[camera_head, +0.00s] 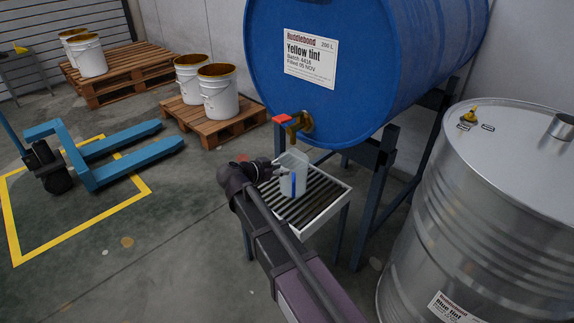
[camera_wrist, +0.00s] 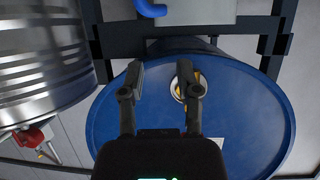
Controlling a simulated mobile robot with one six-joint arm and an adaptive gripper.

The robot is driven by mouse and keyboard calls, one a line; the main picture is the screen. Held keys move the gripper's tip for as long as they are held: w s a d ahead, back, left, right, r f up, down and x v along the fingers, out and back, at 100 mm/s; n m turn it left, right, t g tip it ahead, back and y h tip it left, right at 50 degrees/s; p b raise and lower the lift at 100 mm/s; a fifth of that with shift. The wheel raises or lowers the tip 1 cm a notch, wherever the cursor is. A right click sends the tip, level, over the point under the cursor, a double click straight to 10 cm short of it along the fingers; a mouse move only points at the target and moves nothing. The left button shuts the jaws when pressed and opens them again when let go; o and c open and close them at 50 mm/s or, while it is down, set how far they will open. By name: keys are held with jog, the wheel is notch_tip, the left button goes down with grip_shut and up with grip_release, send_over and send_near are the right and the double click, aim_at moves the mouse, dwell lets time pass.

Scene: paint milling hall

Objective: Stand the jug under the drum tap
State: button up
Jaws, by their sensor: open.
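The jug (camera_head: 291,172), pale and translucent with a blue upright part, stands upright on the slatted drip tray (camera_head: 306,223). The brass drum tap (camera_head: 297,124), with a red handle, sticks out of the blue drum just above the jug. My gripper (camera_head: 277,170) is at the jug's left side; whether it touches the jug is hard to tell. In the wrist view my gripper (camera_wrist: 160,75) is open, with the drum face and tap behind the fingers. A blue curved piece and a pale grey shape are cut off at the top edge there.
The blue drum (camera_head: 390,75) lies on a dark blue stand (camera_head: 378,190). A steel drum (camera_head: 450,230) stands close on the right. White buckets on pallets (camera_head: 215,130) and a blue pallet truck (camera_head: 105,165) are at the left.

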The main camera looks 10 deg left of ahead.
jog(key=shift+s+a+r, duration=0.2)
jog(key=shift+s+a, duration=0.1)
jog(key=shift+s, duration=0.05)
dwell(0.6)
jog(key=s+d+f+n+g+y, duration=0.2)
jog(key=s+d, duration=0.3)
jog(key=d, duration=0.4)
jog(key=s+d+f+n+g+y, duration=0.3)
jog(key=s+d+f+g+y, duration=0.1)
jog(key=d, duration=0.6)
jog(key=s+d+f+n+g+y, duration=0.3)
jog(key=s+d+f+g, duration=0.1)
jog(key=s+d, duration=0.3)
jog(key=shift+s+d+f, duration=0.4)
jog(key=shift+d+f, duration=0.35)
jog(key=shift+d, duration=0.4)
dwell(0.4)
